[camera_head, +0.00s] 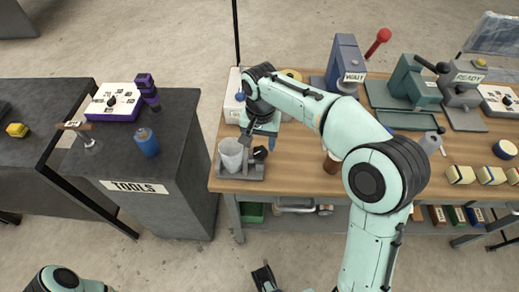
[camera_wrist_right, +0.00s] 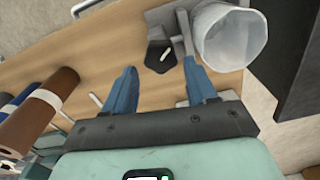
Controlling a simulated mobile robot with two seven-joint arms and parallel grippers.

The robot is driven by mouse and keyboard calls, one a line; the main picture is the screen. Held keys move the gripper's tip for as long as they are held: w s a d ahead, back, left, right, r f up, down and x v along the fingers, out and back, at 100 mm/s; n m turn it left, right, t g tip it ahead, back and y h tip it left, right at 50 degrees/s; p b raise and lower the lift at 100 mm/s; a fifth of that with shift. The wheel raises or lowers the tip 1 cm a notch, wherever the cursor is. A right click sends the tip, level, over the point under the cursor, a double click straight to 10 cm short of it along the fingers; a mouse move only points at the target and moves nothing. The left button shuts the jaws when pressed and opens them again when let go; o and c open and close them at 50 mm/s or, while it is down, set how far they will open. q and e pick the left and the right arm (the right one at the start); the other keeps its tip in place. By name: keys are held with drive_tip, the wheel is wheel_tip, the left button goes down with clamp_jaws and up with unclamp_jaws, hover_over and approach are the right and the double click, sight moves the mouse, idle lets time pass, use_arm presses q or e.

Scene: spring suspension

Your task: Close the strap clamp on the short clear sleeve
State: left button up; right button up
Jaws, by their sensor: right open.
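The short clear sleeve (camera_head: 231,154) stands upright, whitish and translucent, at the front left corner of the wooden bench, on a grey fixture (camera_head: 242,174). In the right wrist view the sleeve (camera_wrist_right: 230,38) is at upper right. A grey lever-like piece (camera_wrist_right: 184,32), perhaps part of the strap clamp, stands beside it, with a black knob (camera_wrist_right: 160,57) to its left. My right gripper (camera_wrist_right: 162,88) is open, blue fingers apart; its right finger is close to the lever, and I cannot tell whether they touch. A dark part at the head view's bottom (camera_head: 264,278) may be my left gripper; its jaws are unclear.
A brown cylinder (camera_head: 332,162) is right of the fixture; in the wrist view, brown and blue rolls lie at left. A WAIT press (camera_head: 344,65) stands behind.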

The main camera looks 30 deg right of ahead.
sight(260, 151)
drive_tip(key=shift+f, duration=1.9)
drive_tip(key=c, duration=0.8)
drive_tip(key=shift+r, duration=0.15)
drive_tip(key=shift+m, duration=0.3)
drive_tip(key=o, duration=0.8)
